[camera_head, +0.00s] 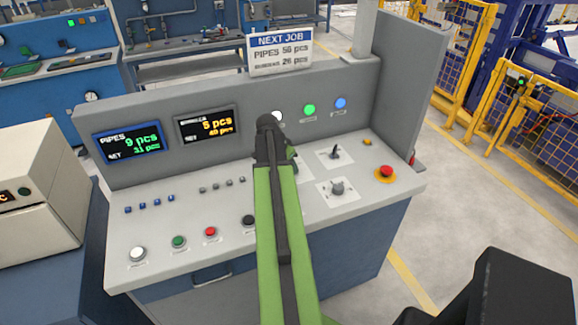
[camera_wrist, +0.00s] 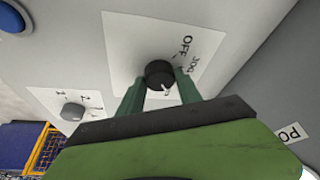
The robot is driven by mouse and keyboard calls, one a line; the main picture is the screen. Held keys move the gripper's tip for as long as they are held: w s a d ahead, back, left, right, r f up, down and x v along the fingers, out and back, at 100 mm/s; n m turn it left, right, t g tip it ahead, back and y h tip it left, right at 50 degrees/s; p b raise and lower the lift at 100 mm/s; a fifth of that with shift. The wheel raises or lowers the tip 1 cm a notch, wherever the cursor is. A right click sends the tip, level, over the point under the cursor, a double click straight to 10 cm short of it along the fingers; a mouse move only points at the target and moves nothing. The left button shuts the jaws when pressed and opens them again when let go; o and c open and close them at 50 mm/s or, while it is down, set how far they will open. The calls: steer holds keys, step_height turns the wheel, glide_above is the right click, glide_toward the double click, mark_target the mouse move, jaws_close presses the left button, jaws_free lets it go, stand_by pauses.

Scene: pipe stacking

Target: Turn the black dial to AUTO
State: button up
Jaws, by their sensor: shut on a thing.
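The black dial (camera_wrist: 158,73) sits on a white label plate (camera_wrist: 120,50) in the wrist view. OFF and JOG can be read on the plate; no AUTO label can be seen. A white pointer mark shows on the dial's near edge, toward my gripper. My gripper (camera_wrist: 159,82) is shut on the dial, with one green finger on each side of it.
The console (camera_head: 333,213) carries a grey selector knob (camera_head: 337,189), a small lever switch (camera_head: 335,153) and a red emergency button (camera_head: 386,172) to the right of my arm. Several push buttons line the left front. Two displays (camera_head: 127,142) stand on the back panel.

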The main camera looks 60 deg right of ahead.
steer(key=shift+m+g, duration=0.3)
steer(key=shift+m, duration=0.4)
steer(key=o, duration=1.4)
steer(key=shift+c, duration=0.2)
steer(key=shift+r, duration=0.1)
steer(key=p+v, duration=1.6)
steer(key=v, duration=0.1)
